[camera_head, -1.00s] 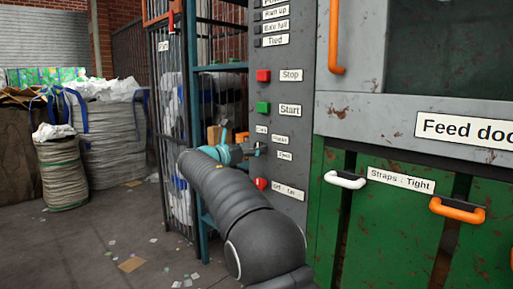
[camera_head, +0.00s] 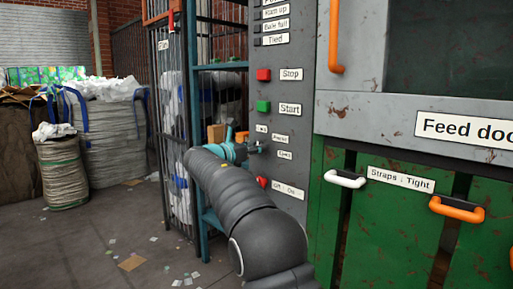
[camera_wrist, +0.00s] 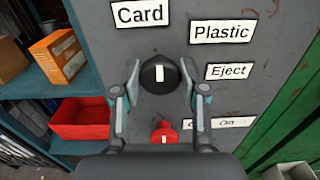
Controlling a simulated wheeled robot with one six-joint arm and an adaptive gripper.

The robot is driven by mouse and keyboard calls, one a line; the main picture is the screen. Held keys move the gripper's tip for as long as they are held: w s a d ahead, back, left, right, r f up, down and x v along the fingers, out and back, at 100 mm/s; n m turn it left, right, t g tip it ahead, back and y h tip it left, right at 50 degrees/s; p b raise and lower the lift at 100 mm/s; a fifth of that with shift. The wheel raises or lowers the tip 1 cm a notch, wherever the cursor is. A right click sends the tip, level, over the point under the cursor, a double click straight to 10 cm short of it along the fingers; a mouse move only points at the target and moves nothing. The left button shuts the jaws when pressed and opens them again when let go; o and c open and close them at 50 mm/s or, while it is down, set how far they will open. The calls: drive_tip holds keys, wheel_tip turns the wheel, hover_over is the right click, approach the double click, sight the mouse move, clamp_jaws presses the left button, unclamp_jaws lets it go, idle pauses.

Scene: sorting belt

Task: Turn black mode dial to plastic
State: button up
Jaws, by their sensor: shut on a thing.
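The black mode dial (camera_wrist: 149,76) sits on the grey control panel in the wrist view. A white mark on its face stands nearly upright in the picture, between the "Card" label (camera_wrist: 140,13) at upper left and the "Plastic" label (camera_wrist: 222,33) at upper right. An "Eject" label (camera_wrist: 228,71) is to its right. My gripper (camera_wrist: 160,82) is shut on the dial, one finger on each side. In the head view my gripper (camera_head: 257,149) is at the panel, and the dial is mostly hidden there.
A red switch (camera_wrist: 164,133) with an on/off label is just below the dial, close to my fingers. Green Start (camera_head: 263,107) and red Stop (camera_head: 263,75) buttons are above. A teal shelf (camera_wrist: 60,92) with a red bin (camera_wrist: 85,119) stands left of the panel.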

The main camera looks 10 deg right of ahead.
drive_tip(key=shift+m, duration=0.3)
drive_tip(key=m+b, duration=0.1)
drive_tip(key=m, duration=0.3)
drive_tip(key=m+b, duration=0.1)
drive_tip(key=m, duration=0.3)
drive_tip(key=shift+s+d+f+m+b, duration=0.1)
drive_tip(key=shift+s+m+b, duration=0.05)
drive_tip(key=shift+m+b, duration=0.2)
drive_tip(key=shift+m, duration=0.25)
drive_tip(key=o, duration=1.1)
drive_tip(key=v, duration=1.2)
